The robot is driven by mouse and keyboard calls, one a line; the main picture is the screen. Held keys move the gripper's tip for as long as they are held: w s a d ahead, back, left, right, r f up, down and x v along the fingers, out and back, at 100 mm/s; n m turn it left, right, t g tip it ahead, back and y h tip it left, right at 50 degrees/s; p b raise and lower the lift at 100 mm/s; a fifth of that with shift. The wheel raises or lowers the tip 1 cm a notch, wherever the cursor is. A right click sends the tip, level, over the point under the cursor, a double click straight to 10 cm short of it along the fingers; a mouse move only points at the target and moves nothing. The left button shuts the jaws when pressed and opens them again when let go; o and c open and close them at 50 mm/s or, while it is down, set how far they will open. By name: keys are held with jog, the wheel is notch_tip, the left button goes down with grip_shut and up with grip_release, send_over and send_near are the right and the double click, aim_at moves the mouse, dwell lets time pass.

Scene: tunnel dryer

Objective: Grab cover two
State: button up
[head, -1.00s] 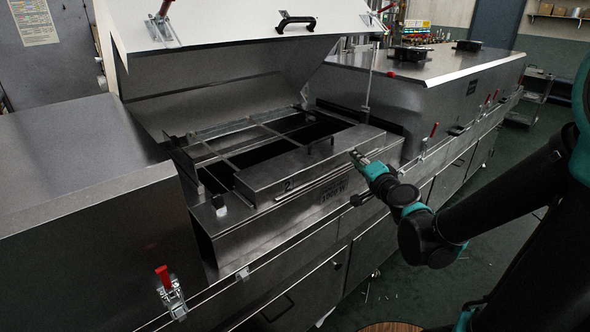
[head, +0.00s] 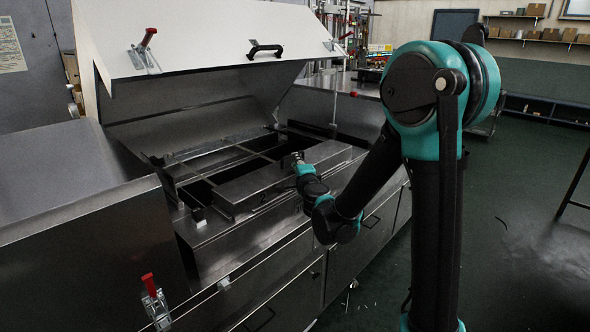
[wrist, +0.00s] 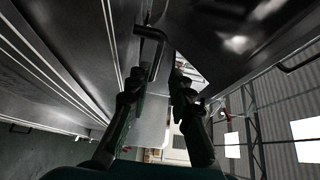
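Cover two (head: 240,187) is a long flat metal lid, marked with a 2 on its front face. It lies over the near side of the dryer's open chamber. My gripper (head: 297,161) is at the lid's handle, which it mostly hides in the head view. In the wrist view, the dark bent handle (wrist: 153,38) reaches between the fingers of my gripper (wrist: 157,75). The fingers stand apart with a visible gap, and I see no clear grip on the handle.
The big hinged hood (head: 200,45) stands raised behind the chamber. A metal frame (head: 225,150) with dark openings lies behind the lid. A metal housing (head: 75,200) stands at the left, with a red-handled latch (head: 152,295).

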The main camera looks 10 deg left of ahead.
jog(key=shift+x, duration=3.55)
jog(key=shift+d+f, duration=0.15)
jog(key=shift+f, duration=0.05)
grip_shut()
